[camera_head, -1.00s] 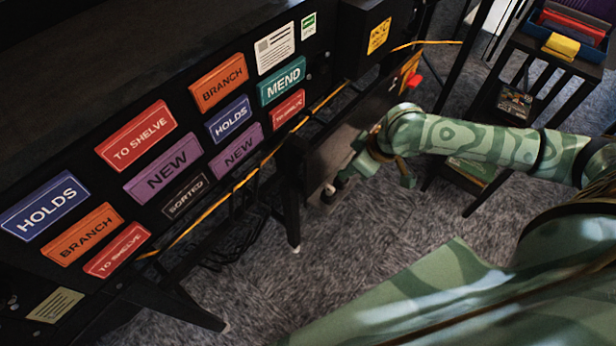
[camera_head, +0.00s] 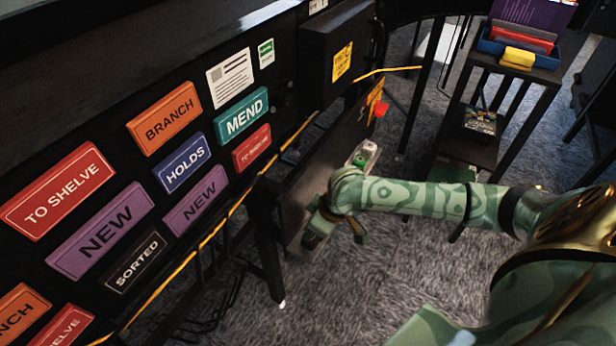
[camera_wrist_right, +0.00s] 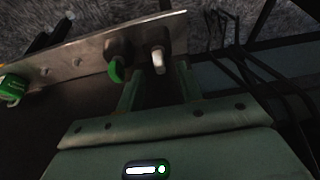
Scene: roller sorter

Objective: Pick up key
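No piece is clearly recognisable as a key. In the right wrist view a metal panel (camera_wrist_right: 60,75) carries a dark round fitting with a green piece (camera_wrist_right: 116,70) hanging at it, possibly a key or its tag. A short pale peg-like piece (camera_wrist_right: 158,62) stands just right of it. My right gripper (camera_wrist_right: 160,80) is open, its two fingers apart, with the pale piece in line with the gap; contact cannot be told. In the head view my right gripper (camera_head: 314,232) is low at the panel's near end, its fingertips mostly hidden. My left gripper is out of view.
A green button (camera_wrist_right: 14,88) sits farther left on the panel. Black sorter bins with coloured labels, such as MEND (camera_head: 243,117), fill the left. A yellow cable (camera_head: 215,232) runs along them. A dark shelf stand (camera_head: 470,150) with a blue tray stands right. Grey carpet lies below.

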